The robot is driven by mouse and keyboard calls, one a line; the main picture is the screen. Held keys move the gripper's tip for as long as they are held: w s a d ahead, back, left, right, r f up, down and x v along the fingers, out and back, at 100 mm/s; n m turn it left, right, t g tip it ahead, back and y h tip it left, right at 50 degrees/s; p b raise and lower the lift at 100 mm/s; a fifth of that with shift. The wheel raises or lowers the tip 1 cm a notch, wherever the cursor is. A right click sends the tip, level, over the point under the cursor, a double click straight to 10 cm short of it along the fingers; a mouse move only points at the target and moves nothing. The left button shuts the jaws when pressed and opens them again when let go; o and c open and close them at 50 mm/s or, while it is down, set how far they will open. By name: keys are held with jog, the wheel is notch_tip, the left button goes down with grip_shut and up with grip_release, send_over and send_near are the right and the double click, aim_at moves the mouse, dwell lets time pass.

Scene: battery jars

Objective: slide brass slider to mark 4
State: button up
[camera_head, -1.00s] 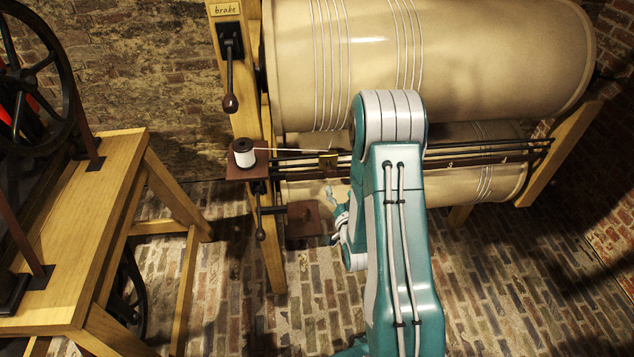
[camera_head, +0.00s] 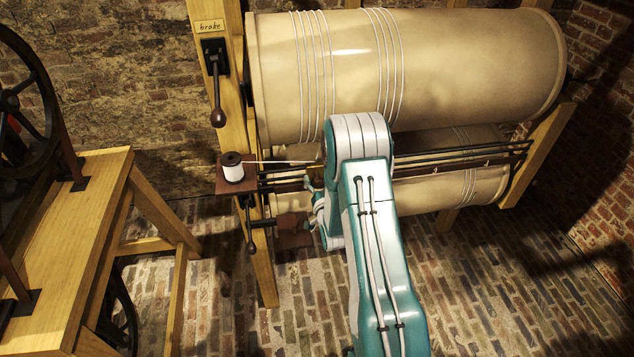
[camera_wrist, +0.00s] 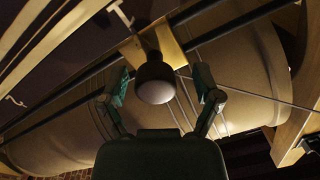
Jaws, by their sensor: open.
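The brass slider (camera_wrist: 169,48) sits on dark rails in the wrist view, with a dark, round-ended knob (camera_wrist: 154,84) sticking out toward the camera. My gripper (camera_wrist: 159,84) is open, with one finger on each side of the knob and visible gaps to it. In the head view my gripper (camera_head: 316,190) is just below the rails, and my arm hides part of it. Only a bit of the slider (camera_head: 316,172) shows there beside my arm. Small white marks (camera_wrist: 121,13) show near the rails, too unclear to read as numbers.
A large cream drum (camera_head: 460,60) wound with wire is above the rails, with another behind them. A brake lever (camera_head: 217,95) hangs on the wooden post. A wooden bench (camera_head: 75,240) stands at left.

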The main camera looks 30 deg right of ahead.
jog(key=shift+d, duration=0.4)
jog(key=shift+c, duration=0.9)
grip_shut()
jog(key=shift+a, duration=0.2)
